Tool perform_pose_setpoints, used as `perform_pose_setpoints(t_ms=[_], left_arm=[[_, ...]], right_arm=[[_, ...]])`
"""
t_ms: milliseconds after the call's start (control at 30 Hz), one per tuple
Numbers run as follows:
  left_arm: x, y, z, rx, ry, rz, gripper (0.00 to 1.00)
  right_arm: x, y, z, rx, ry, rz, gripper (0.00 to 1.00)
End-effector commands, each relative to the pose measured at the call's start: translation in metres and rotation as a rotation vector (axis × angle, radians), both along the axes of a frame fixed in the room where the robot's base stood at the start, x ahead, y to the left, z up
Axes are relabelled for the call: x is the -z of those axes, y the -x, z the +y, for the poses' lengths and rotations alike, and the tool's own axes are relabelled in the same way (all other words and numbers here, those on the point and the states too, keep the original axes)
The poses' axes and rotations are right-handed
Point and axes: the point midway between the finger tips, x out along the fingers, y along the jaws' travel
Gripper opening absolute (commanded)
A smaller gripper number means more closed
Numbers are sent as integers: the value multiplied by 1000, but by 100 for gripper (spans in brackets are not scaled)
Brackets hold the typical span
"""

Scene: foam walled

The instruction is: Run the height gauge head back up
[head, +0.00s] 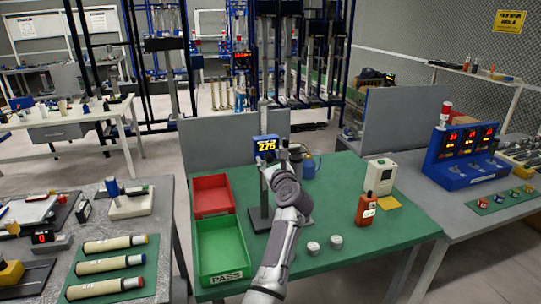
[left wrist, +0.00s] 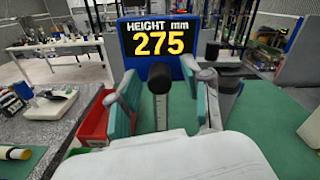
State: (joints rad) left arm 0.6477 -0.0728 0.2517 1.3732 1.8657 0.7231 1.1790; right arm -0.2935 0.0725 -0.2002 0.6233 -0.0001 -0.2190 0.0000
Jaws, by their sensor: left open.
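The height gauge has a blue display (head: 266,147) reading 275 and a dark base (head: 262,222) on the green table mat. In the left wrist view the display (left wrist: 158,44) reads "HEIGHT mm 275". A black-tipped handle (left wrist: 160,80) on a pale stem sticks out below the display towards the camera. My left gripper (head: 276,165) is in front of the gauge and hides much of its lower column and head. In the left wrist view the open fingers (left wrist: 163,98) stand either side of the handle, with gaps visible. My right gripper is not in view.
A red bin (head: 212,195) and a green PASS bin (head: 222,250) stand left of the gauge. An orange handheld device (head: 366,209), a white box (head: 380,175) and small metal cylinders (head: 336,241) stand right. Grey panels (head: 205,140) stand behind. The mat's front right is clear.

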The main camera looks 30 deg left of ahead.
Motion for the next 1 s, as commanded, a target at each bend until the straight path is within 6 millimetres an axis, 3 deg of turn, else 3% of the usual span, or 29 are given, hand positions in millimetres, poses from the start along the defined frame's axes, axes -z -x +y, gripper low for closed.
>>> perform_pose_setpoints(t_ms=[233, 533, 833, 1000], left_arm=[[0, 0, 0, 0, -1, 1, 49], [0, 0, 0, 0, -1, 1, 0], [-2, 0, 0, 0, 0, 0, 0], [-38, 0, 0, 0, 2, -6, 0]], right_arm=[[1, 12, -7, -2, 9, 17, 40], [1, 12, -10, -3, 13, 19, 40], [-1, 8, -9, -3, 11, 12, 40], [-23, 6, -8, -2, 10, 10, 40]])
